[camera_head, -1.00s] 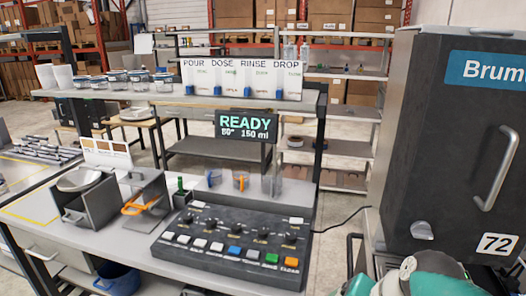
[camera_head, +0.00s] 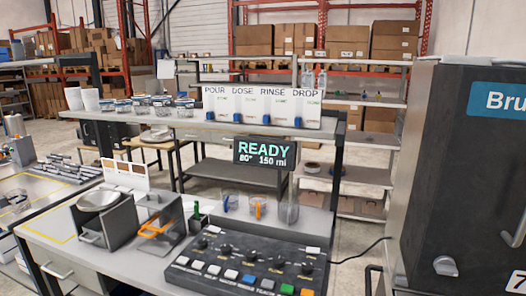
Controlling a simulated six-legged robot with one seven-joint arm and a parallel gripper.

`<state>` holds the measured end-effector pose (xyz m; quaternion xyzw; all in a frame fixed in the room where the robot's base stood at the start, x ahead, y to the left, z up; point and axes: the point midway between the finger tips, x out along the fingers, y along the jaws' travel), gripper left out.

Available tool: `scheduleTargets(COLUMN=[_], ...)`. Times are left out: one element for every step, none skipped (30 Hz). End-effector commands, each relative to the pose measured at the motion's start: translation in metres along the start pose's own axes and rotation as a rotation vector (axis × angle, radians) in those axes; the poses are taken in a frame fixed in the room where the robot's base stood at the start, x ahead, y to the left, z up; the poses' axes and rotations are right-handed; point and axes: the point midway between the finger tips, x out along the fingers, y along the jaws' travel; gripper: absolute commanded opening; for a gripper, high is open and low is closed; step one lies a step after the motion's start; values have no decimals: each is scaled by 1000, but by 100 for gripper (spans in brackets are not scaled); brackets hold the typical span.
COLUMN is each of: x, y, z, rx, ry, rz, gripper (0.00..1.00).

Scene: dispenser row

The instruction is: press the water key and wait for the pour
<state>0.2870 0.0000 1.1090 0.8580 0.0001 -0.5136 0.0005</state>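A dark control panel (camera_head: 225,258) lies on the bench, with several black knobs above a row of keys. The keys run from white on the left to a blue key (camera_head: 248,279), a grey one, a green key (camera_head: 287,289) and an orange key at the lower edge. The key labels are too small to read, so I cannot tell which is the water key. A display (camera_head: 265,151) behind the panel reads READY, 80°, 150 ml. Several white dispensers (camera_head: 263,107) on the shelf above are marked POUR, DOSE, RINSE and DROP. My gripper is not in view.
A large dark machine (camera_head: 455,165) fills the right side. An orange-handled bin (camera_head: 157,225) and a grey stand with a bowl (camera_head: 98,200) sit left of the panel. Clear cups (camera_head: 231,203) stand behind it. A black cable (camera_head: 365,252) runs right from the panel.

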Motion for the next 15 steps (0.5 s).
scheduleTargets(x=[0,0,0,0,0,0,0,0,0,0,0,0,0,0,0], y=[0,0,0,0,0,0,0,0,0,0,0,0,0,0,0], z=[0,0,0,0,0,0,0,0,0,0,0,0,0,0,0], rx=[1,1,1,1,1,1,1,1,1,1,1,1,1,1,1], ry=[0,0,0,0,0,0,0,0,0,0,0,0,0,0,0], rz=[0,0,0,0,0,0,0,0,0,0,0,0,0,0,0], gripper=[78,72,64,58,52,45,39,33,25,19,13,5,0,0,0])
